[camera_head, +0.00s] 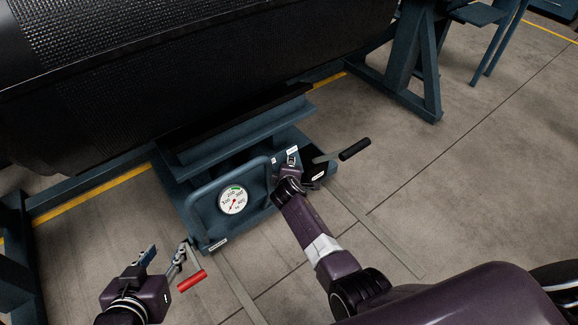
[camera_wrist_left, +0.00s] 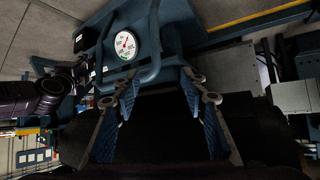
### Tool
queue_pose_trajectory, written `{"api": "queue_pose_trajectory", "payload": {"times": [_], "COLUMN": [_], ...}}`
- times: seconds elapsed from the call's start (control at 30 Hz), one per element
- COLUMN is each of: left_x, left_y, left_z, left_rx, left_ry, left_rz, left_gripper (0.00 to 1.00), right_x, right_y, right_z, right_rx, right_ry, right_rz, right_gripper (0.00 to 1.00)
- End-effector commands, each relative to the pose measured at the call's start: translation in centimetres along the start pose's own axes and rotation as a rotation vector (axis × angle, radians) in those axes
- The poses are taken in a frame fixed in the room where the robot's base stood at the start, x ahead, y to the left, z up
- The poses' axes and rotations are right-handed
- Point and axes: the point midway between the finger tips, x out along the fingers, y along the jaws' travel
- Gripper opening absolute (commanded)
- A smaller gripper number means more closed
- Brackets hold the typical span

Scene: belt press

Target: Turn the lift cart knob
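The blue lift cart (camera_head: 205,195) stands under the large black roll. Its round gauge (camera_head: 232,200) sits in a front frame, and the gauge also shows in the left wrist view (camera_wrist_left: 125,44). A red-handled crank (camera_head: 190,280) is at the cart's near left corner. My left gripper (camera_head: 167,252) is open beside this crank; its blue-padded fingers (camera_wrist_left: 160,82) stand apart with nothing seen between them. My right gripper (camera_head: 290,168) is at the cart's panel, right of the gauge. Its fingertips are too small to read, and I cannot make out a knob there.
A black-handled lever (camera_head: 354,149) sticks out on the cart's right side. The black textured roll (camera_head: 200,60) hangs over the cart. A blue stand (camera_head: 400,75) is at the back right. The concrete floor (camera_head: 450,190) to the right is clear.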

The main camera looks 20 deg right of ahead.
Motion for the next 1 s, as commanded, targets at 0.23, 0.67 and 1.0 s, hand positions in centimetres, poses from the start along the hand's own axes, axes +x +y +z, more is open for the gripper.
{"api": "queue_pose_trajectory", "payload": {"times": [0.23,0.67,1.0], "left_x": [-3.7,-7.9,-8.1], "left_y": [-1.0,-1.5,-1.5], "left_z": [8.7,12.7,12.3], "left_rx": [-0.008,-0.016,-0.016], "left_ry": [-0.389,-0.613,-0.612], "left_rz": [-0.022,-0.032,-0.032], "left_gripper": [0.4,0.4,0.4], "right_x": [-0.1,0.1,0.2], "right_y": [1.1,1.1,1.0], "right_z": [-0.1,0.2,0.2], "right_rx": [0.093,0.211,0.245], "right_ry": [0.002,0.002,0.003], "right_rz": [-0.052,-0.13,-0.151], "right_gripper": [0.12,0.12,0.12]}}
